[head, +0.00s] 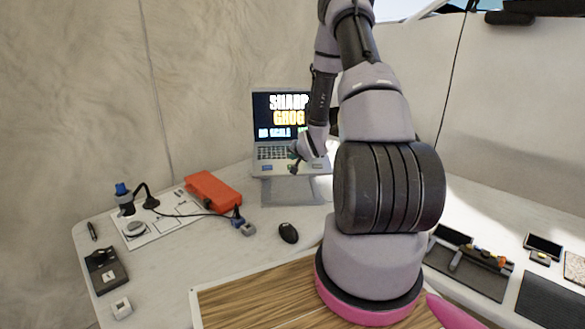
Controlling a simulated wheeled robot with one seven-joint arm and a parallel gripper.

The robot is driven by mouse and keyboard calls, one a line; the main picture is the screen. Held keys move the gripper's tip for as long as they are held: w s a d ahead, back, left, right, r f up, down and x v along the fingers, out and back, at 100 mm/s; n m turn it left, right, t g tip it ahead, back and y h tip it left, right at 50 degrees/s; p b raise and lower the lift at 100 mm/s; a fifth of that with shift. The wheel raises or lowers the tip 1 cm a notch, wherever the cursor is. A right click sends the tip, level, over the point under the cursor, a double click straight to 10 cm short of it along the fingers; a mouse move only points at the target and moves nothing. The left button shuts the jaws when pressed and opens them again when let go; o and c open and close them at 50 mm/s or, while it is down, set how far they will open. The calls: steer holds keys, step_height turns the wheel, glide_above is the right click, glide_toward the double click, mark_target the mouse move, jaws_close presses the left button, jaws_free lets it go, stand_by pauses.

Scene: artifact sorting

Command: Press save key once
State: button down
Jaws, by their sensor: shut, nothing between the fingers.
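A grey laptop (258,164) stands open on a raised stand (284,191) at the back of the table. Its screen (262,103) shows large white and yellow words with a smaller blue line, partly hidden by my arm. Small coloured marks sit along the front of its deck, beneath the dark keyboard (268,153). I cannot read which of them is the save key. My gripper (294,158) is shut and empty, over the right part of the laptop's deck. I cannot tell whether its tips touch a key.
A red box (213,191), a white board with a microscope-like device (141,197) and cables lie at left. A black mouse (288,232) lies in front of the laptop. A dark scale-like device (105,270) is at front left. Dark trays (468,277) with small items are at right.

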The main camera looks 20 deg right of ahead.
steer(key=shift+w+f, duration=0.15)
steer(key=shift+f, duration=0.7)
steer(key=shift+f, duration=0.1)
stand_by(1.4)
steer(key=shift+d+f, duration=0.1)
steer(key=shift+f, duration=0.2)
steer(key=shift+w+f, duration=0.1)
steer(key=shift+f, duration=0.4)
stand_by(0.9)
steer(key=shift+r, duration=0.8)
steer(key=shift+s+a+r, duration=0.1)
steer(key=shift+s+r, duration=0.1)
steer(key=shift+r, duration=0.65)
steer(key=shift+s+a+r, duration=0.1)
steer(key=shift+s+r, duration=0.05)
steer(key=shift+r, duration=0.65)
steer(key=shift+s+a+r, duration=0.1)
steer(key=shift+s+r, duration=0.1)
steer(key=shift+r, duration=0.65)
